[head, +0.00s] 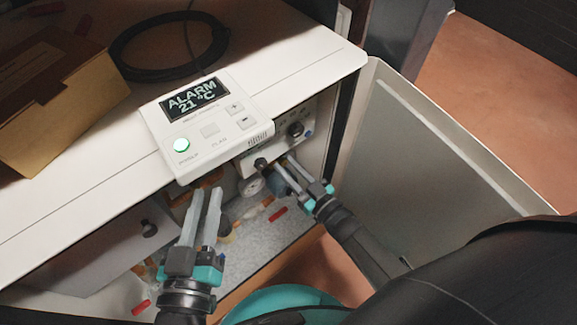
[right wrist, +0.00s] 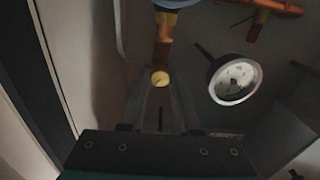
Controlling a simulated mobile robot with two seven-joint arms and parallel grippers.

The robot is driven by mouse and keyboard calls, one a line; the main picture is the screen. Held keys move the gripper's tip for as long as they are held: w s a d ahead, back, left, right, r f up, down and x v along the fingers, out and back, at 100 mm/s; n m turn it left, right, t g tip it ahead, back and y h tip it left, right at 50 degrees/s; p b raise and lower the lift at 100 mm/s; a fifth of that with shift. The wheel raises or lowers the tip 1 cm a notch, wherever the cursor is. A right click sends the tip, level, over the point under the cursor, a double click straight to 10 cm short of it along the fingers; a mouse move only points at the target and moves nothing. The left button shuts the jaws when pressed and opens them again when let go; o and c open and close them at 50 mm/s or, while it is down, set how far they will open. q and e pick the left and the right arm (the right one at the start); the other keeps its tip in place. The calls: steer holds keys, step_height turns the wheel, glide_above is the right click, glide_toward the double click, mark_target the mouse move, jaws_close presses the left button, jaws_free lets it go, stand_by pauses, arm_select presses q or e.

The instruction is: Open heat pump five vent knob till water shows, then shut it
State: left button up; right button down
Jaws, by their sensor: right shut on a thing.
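The heat pump is a white cabinet (head: 75,215) with its front door open. Its control panel (head: 205,122) reads "ALARM 21 °C" and has a lit green light. My right gripper (head: 281,161) reaches into the cabinet below the panel. In the right wrist view its fingers are closed around a small round yellow piece (right wrist: 160,78), which seems to be the vent knob, below a copper pipe (right wrist: 163,40). The fingers hide this piece in the head view. I cannot make out any water there. My left gripper (head: 207,190) is open and empty in front of the cabinet.
The open door (head: 420,150) stands to the right of my right arm. A dark knob (head: 296,129) sits on the inner box. A round gauge (right wrist: 234,80) is right of the fingers. A cardboard box (head: 60,100) and black cable (head: 135,70) lie on top.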

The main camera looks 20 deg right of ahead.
steer(key=n, duration=0.3)
steer(key=shift+n, duration=2)
steer(key=c, duration=0.6)
jaws_free()
